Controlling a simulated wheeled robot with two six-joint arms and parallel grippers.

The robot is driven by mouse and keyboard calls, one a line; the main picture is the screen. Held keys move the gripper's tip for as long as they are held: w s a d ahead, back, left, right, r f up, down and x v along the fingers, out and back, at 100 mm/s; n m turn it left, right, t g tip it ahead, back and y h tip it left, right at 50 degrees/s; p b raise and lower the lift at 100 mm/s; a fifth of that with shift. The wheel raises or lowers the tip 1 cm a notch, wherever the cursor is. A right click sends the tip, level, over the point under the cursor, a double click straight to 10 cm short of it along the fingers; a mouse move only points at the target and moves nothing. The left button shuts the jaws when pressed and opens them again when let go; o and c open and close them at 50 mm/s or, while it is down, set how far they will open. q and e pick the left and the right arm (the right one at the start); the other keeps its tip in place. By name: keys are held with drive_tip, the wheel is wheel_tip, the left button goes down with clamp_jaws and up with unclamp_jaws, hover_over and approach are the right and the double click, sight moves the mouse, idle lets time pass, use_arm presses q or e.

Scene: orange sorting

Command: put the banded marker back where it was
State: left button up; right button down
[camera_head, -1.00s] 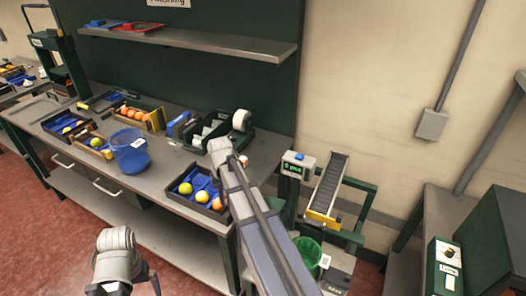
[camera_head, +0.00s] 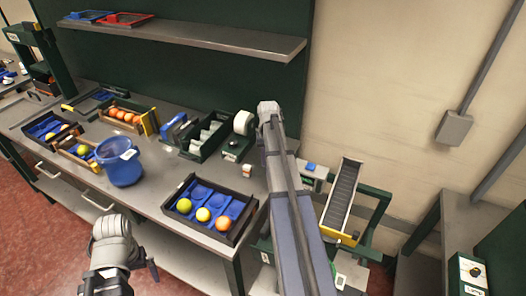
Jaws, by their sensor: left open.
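I cannot make out a banded marker in this view. My left gripper (camera_head: 124,281) is at the lower left, in front of the bench edge. It is open, with one dark finger showing clearly and nothing seen between the fingers. My right arm rises from the bottom middle across the bench's right end, and its gripper is out of sight beyond the wrist. The grey workbench (camera_head: 150,200) carries a dark tray (camera_head: 232,241) with blue cups holding yellow and orange balls. A blue bucket (camera_head: 122,172) stands to its left.
Behind are a crate of oranges (camera_head: 143,131), a dark bin with grey dividers (camera_head: 190,153), a white roll (camera_head: 243,122) and a small box with a red button (camera_head: 237,146). A shelf (camera_head: 190,36) hangs above. A sloped conveyor (camera_head: 342,194) stands right of the bench.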

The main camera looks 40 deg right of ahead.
drive_tip(key=shift+r, duration=0.1)
drive_tip(key=shift+f+b, duration=2.9)
drive_tip(key=shift+b, duration=0.05)
drive_tip(key=shift+f+b, duration=0.6)
drive_tip(key=shift+c, duration=1.2)
unclamp_jaws()
drive_tip(key=shift+r, duration=0.15)
drive_tip(key=shift+r+p, duration=3.95)
drive_tip(key=shift+p, duration=0.15)
